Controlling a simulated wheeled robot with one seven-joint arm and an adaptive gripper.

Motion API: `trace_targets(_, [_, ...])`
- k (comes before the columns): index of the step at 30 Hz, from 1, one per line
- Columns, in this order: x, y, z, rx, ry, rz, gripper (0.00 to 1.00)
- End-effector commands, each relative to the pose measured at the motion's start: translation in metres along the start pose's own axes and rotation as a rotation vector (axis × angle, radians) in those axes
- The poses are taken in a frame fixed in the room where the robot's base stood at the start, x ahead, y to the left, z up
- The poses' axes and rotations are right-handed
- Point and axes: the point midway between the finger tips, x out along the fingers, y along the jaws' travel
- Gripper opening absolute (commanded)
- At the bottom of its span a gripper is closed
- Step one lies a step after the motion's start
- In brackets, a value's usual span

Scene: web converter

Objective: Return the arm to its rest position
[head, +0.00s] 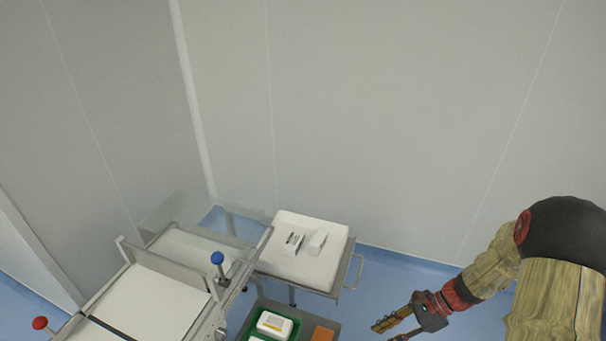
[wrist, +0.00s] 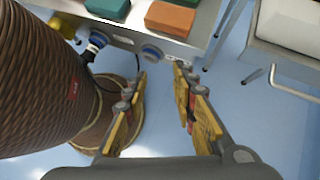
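My gripper (head: 388,330) is at the lower right of the head view, at the end of my wood-textured arm. In the wrist view my gripper (wrist: 160,105) has its yellow fingers spread apart with only blue floor between them. It is open and empty. In the head view it is to the right of the trays and carts, apart from them. Part of my arm is cut off by the right edge of the head view.
A white-topped cart (head: 300,262) with two small white boxes stands near the wall. A machine (head: 150,300) with red and blue knobs is at left. A green tray (head: 262,312) holds white packs. An orange block (head: 323,335) sits beside it. Blue floor (head: 400,270) is clear at right.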

Motion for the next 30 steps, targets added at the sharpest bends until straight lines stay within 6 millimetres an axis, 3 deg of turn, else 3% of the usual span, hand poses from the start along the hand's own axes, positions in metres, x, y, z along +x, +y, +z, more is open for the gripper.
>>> trace_targets(1, [-0.012,0.009,0.014,-0.110,0.054,0.026,0.27])
trace_targets(6, [-0.046,0.039,0.046,-0.463,0.226,0.128,0.27])
trace_targets(15, [-0.104,0.082,0.098,-0.967,0.512,0.288,0.27])
trace_targets(23, [-0.145,0.112,0.147,-1.263,0.758,0.354,0.27])
trace_targets(30, [-0.171,0.135,0.200,-1.446,0.950,0.301,0.27])
